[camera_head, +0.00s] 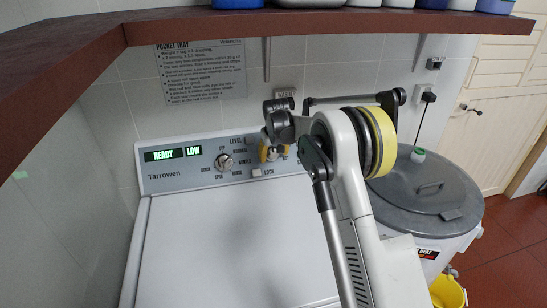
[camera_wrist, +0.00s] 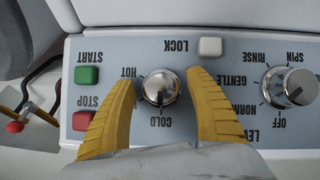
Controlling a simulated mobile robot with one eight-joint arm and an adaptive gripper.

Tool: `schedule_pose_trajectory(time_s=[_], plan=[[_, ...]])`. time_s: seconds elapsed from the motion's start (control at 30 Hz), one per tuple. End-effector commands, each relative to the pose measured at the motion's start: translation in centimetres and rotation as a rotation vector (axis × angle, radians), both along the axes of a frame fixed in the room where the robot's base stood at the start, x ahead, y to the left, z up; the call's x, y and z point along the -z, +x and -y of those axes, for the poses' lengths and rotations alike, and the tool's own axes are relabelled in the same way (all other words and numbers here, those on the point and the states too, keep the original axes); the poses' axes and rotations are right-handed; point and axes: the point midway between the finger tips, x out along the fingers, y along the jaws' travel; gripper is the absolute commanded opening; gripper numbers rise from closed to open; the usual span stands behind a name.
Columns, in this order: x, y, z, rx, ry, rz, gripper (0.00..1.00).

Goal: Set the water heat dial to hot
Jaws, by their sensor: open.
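The water heat dial (camera_wrist: 160,87) is a round silver knob on the washer's control panel, seen upside down in the wrist view. Its labels read HOT at its upper left and COLD below it. The dial's dark pointer mark appears to point down toward COLD. My gripper (camera_wrist: 161,80) is open, with one yellow finger on each side of the dial and a gap showing between each finger and the knob. In the head view my gripper (camera_head: 267,152) is at the panel and covers the dial.
The lock button (camera_wrist: 210,46) is close to the right fingertip. The green start button (camera_wrist: 87,75) and red stop button (camera_wrist: 82,121) are left of the left finger. The cycle dial (camera_wrist: 290,87) is farther right. A brown shelf (camera_head: 290,22) hangs above the washer (camera_head: 225,240).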

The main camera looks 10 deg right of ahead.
Motion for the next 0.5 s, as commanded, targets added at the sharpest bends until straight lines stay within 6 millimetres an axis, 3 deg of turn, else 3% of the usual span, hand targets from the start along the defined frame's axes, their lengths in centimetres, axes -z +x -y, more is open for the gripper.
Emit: schedule_pose_trajectory(time_s=[0.3,0.5], plan=[[0.27,0.12,0.04,0.000,0.000,0.000,0.64],[0.26,0.12,0.04,0.000,0.000,0.000,0.10]])
